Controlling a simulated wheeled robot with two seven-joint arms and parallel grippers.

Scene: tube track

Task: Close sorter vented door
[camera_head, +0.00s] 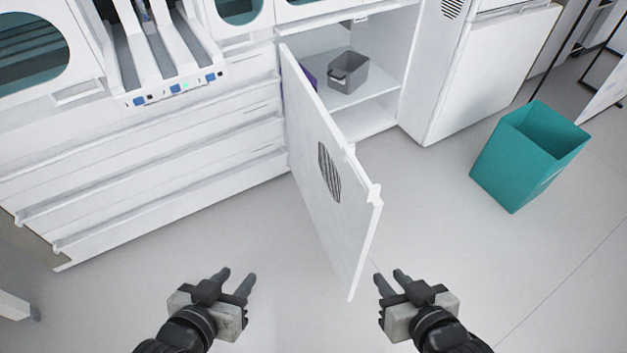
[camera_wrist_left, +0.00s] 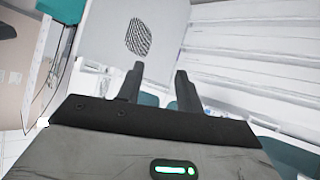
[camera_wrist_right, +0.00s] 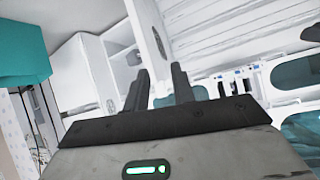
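The sorter's vented door (camera_head: 322,137) is white and stands open, swung out toward me from its left edge in the head view. A round black-striped vent (camera_head: 330,172) is on its left-facing side. The vent also shows in the left wrist view (camera_wrist_left: 138,37). My left gripper (camera_head: 238,280) is open and empty, to the left of the door and apart from it. My right gripper (camera_head: 389,278) is open and empty, just right of the door's near lower corner; I cannot tell the exact gap. The open cabinet (camera_head: 365,100) is behind the door.
A grey bin (camera_head: 349,73) sits on the cabinet shelf, with a purple item (camera_head: 308,78) partly hidden by the door. A teal waste bin (camera_head: 520,160) stands on the floor at right. White drawers (camera_head: 150,170) are at left. Floor between the door and teal bin is clear.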

